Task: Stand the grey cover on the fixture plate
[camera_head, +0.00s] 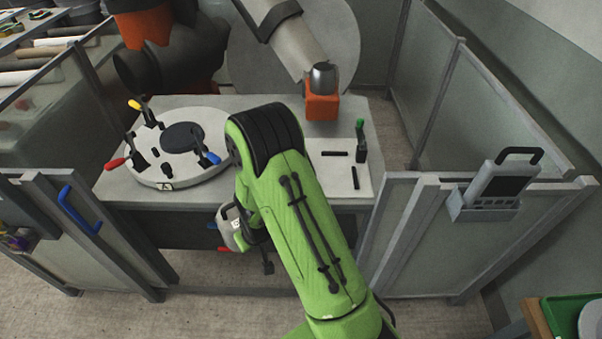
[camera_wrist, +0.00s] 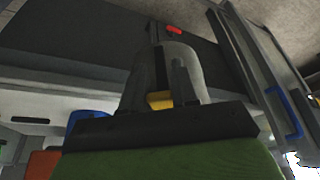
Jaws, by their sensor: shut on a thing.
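A light grey cover (camera_head: 229,228) hangs in front of the table's front edge, below the tabletop, partly hidden by my arm. In the wrist view the cover (camera_wrist: 194,62) sits at my fingers. My gripper (camera_wrist: 167,78) is shut on it. In the head view the jaws are mostly hidden behind my green arm. The round pale plate with clamps (camera_head: 143,172), which looks like the fixture plate, lies on the left of the table. It carries a dark disc (camera_head: 182,137) and clamps with red, yellow and blue handles. The cover is apart from it.
The table (camera_head: 215,103) has a pale panel at right with black bars (camera_head: 355,177) and a green-topped clamp (camera_head: 361,140). An orange block with a grey dome (camera_head: 322,103) stands behind. Glazed partitions (camera_head: 490,230) flank both sides; a blue handle (camera_head: 79,209) is at left.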

